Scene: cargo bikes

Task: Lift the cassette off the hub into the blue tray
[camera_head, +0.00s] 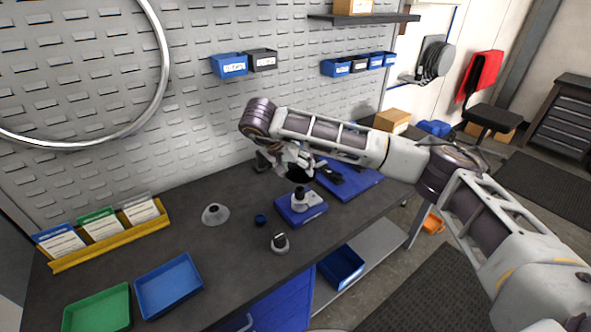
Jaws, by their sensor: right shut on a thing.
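The blue tray (190,296) lies empty on the bench at the lower left, beside a green tray. The hub (300,201) is a light grey piece with a dark top, upright on a blue base. My right arm reaches in from the right. My right gripper (299,163) is shut on a dark round thing, which looks like the cassette (298,176), just above the hub. The arm and fingers partly hide it, and I cannot tell whether it is fully clear of the hub. My left gripper is not in view.
The green tray (98,308) and a yellow card rack (110,240) are at left. A blue mat (358,186) with dark tools lies right.

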